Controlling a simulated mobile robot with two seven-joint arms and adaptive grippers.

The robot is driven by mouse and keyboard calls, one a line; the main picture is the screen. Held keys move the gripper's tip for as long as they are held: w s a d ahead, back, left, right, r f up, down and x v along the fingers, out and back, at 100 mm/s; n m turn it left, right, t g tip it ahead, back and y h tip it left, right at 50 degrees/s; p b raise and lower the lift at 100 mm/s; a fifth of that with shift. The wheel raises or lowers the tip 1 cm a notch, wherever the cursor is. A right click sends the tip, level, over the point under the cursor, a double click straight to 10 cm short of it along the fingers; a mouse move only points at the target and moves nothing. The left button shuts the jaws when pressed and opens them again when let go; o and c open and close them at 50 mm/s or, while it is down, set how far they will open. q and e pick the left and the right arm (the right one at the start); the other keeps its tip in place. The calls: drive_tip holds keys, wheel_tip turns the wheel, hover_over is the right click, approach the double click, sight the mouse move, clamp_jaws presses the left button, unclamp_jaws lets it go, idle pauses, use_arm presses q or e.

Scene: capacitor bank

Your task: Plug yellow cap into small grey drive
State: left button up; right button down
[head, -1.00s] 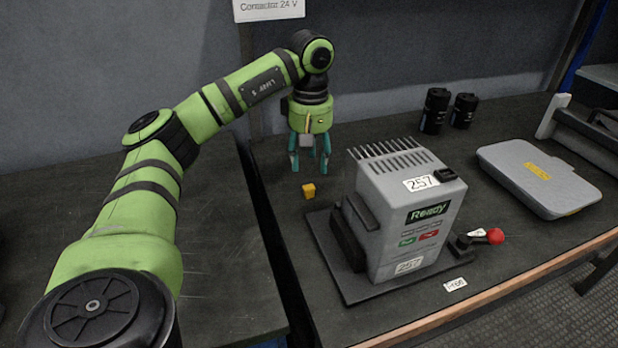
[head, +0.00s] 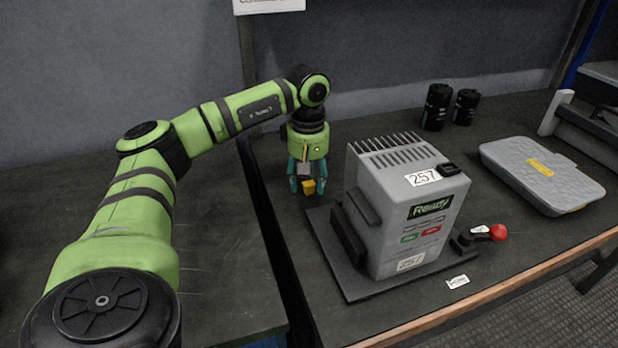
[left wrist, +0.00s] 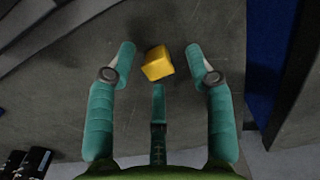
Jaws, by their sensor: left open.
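The yellow cap (head: 309,187) is a small block on the dark bench, left of the grey drive. My left gripper (head: 306,188) is low over the bench at the cap, fingers pointing down. In the left wrist view the cap (left wrist: 157,64) shows between the spread teal fingers (left wrist: 160,60), with gaps on both sides. The grey drive (head: 415,215) stands upright on a dark base plate, with fins on top, a "Ready" display and "257" labels. My right gripper is not in view.
A red-knobbed lever (head: 498,232) sticks out right of the drive. A grey case (head: 541,176) lies at the right. Two black cylinders (head: 437,107) stand at the back. A gap separates the left table (head: 215,250) from the bench.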

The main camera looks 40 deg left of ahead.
sight(308, 182)
use_arm(q)
drive_tip(key=c, duration=0.8)
drive_tip(key=shift+c, duration=0.5)
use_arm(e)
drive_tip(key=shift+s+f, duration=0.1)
use_arm(q)
wheel_tip(308, 182, up, 10)
drive_tip(key=p, duration=0.1)
drive_tip(key=shift+p, duration=0.3)
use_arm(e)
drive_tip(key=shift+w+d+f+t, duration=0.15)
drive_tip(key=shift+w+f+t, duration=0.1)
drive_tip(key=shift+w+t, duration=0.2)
